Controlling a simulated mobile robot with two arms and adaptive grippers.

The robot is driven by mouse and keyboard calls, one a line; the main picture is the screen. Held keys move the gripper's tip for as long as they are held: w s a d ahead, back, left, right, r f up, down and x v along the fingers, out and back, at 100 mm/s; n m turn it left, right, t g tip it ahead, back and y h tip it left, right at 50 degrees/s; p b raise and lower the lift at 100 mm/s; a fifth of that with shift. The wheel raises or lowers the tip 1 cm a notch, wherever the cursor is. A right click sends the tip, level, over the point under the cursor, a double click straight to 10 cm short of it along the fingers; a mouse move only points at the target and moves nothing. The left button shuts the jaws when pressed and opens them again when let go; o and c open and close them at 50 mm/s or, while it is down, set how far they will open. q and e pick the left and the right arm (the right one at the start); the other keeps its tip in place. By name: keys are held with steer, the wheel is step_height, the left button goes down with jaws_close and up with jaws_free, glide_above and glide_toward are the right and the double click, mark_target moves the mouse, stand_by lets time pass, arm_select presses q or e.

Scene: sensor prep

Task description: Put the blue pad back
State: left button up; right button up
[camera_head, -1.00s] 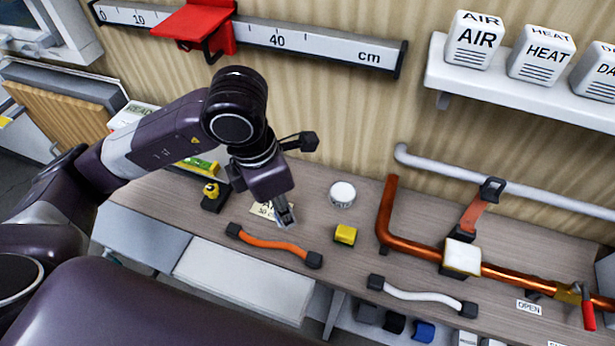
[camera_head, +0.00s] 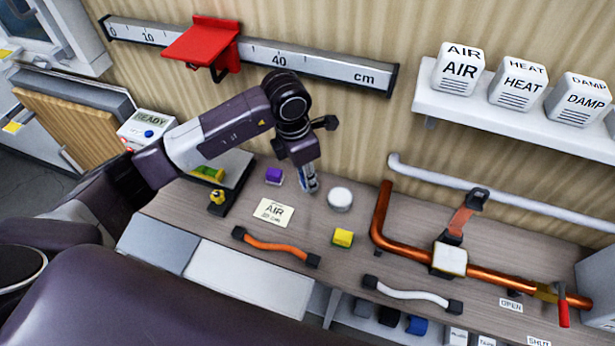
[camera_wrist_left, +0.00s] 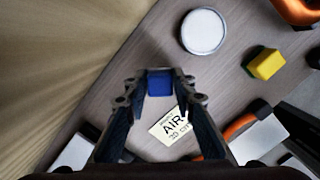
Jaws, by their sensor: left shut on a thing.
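My left gripper (camera_head: 309,186) is shut on a small blue pad (camera_wrist_left: 160,84), which shows between the two fingertips in the left wrist view. In the head view only a bit of blue shows between the fingers. The gripper points down above the bench (camera_head: 340,270), just left of a white round disc (camera_head: 340,197) and behind the AIR card (camera_head: 272,212). How high the pad is above the bench I cannot tell. Another blue block (camera_head: 416,325) sits in the lower shelf beside a black block (camera_head: 388,316). My right gripper is not in view.
A purple block (camera_head: 273,175) stands left of the gripper. A yellow block (camera_head: 343,237), an orange hose (camera_head: 275,247), a white hose (camera_head: 412,294) and a copper pipe (camera_head: 405,246) occupy the bench. A ruler with a red bracket (camera_head: 203,42) is on the wall.

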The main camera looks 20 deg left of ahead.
arm_select(q)
steer(key=shift+s+f, duration=0.1)
steer(key=shift+f, duration=0.65)
steer(key=shift+w+f+p, duration=0.2)
steer(key=shift+p, duration=0.35)
steer(key=shift+w+f, duration=0.1)
steer(key=shift+f, duration=0.1)
steer(key=shift+f, duration=0.1)
steer(key=shift+f, duration=0.15)
steer(key=o, duration=1)
